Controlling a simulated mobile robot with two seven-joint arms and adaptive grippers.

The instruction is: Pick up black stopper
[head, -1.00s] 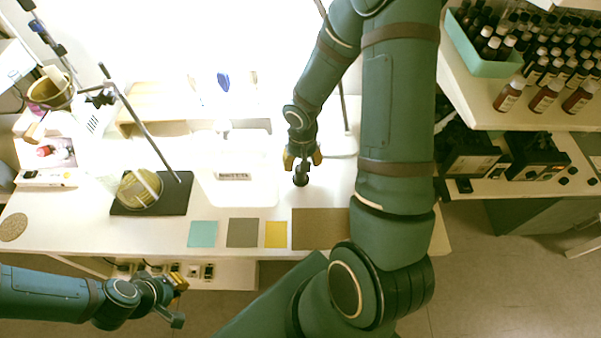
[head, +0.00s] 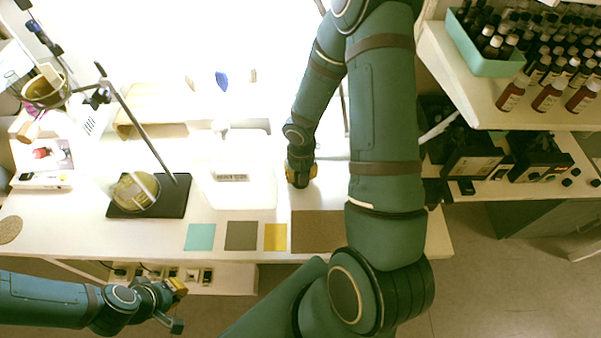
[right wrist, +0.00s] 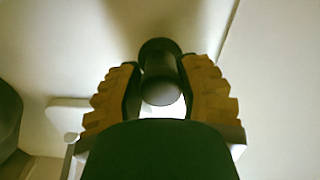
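The black stopper (right wrist: 160,72) shows in the right wrist view between the two fingers of my right gripper (right wrist: 160,85). The finger pads lie close against its two sides, with little gap, so the gripper looks shut on it. In the head view my right gripper (head: 301,176) is low over the white table, behind the brown mat, and largely hides the stopper. My left gripper (head: 181,305) is open and empty in front of the table at the lower left, far from the stopper.
Flat teal (head: 200,237), grey (head: 241,236), yellow (head: 275,237) and brown (head: 318,232) mats lie along the table's front. A stand with a black base (head: 176,196) is at left. A teal crate of bottles (head: 478,57) and loose brown bottles (head: 548,96) stand on the right shelf.

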